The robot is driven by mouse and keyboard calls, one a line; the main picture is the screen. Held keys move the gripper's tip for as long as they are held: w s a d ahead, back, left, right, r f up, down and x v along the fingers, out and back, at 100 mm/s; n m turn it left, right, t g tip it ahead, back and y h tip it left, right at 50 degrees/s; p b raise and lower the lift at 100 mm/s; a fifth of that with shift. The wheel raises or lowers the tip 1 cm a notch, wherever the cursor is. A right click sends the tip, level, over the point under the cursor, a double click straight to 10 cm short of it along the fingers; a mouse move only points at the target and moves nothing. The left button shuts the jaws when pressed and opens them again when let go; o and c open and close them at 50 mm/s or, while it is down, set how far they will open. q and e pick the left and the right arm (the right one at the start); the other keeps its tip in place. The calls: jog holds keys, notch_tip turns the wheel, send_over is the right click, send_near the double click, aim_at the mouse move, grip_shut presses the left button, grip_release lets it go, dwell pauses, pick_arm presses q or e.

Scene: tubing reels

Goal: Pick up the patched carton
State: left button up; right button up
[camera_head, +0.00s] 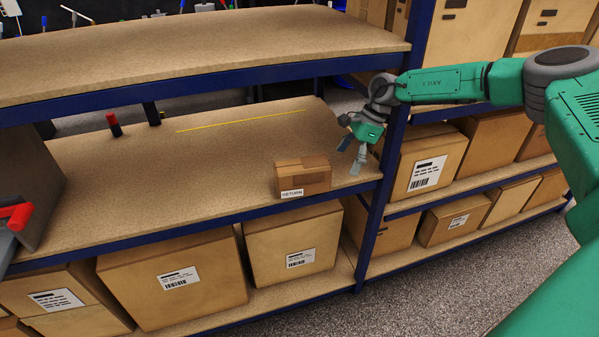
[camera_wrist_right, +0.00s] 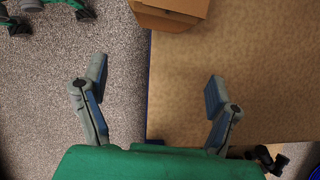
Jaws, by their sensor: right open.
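The patched carton (camera_head: 303,177) is a small brown box with darker patches and a white label reading "RETURN". It stands on the middle shelf (camera_head: 226,150) near its front edge. It also shows, partly cut off, at the top of the right wrist view (camera_wrist_right: 172,12). My right gripper (camera_head: 357,158) is open and empty, just right of the carton and apart from it. Its two fingers are spread wide in the right wrist view (camera_wrist_right: 157,88), over the shelf's edge, with the carton beyond the fingertips. My left gripper is not in view.
A blue rack post (camera_head: 376,215) stands close to my right gripper. The upper shelf (camera_head: 210,45) overhangs the back. A red-topped cylinder (camera_head: 114,125) stands at the back left, and a grey box with a red handle (camera_head: 18,218) at far left. Large cartons (camera_head: 173,278) fill the lower shelf.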

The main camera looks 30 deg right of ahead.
aim_at(319, 161)
jog(key=a, duration=0.2)
jog(key=w+a, duration=0.1)
jog(key=a, duration=0.4)
jog(key=shift+w+r, duration=0.4)
jog(key=shift+w+a+f+p, duration=0.3)
jog(key=shift+w+a, duration=0.15)
jog(key=shift+a, duration=0.05)
jog(key=a, duration=0.1)
jog(key=w+a, duration=0.1)
jog(key=a, duration=0.1)
jog(key=a+f, duration=0.1)
jog(key=shift+w+a, duration=0.25)
jog(key=shift+a, duration=0.1)
jog(key=shift+d+f, duration=0.2)
jog(key=shift+d, duration=0.25)
jog(key=shift+a, duration=0.3)
jog(key=shift+d, duration=0.1)
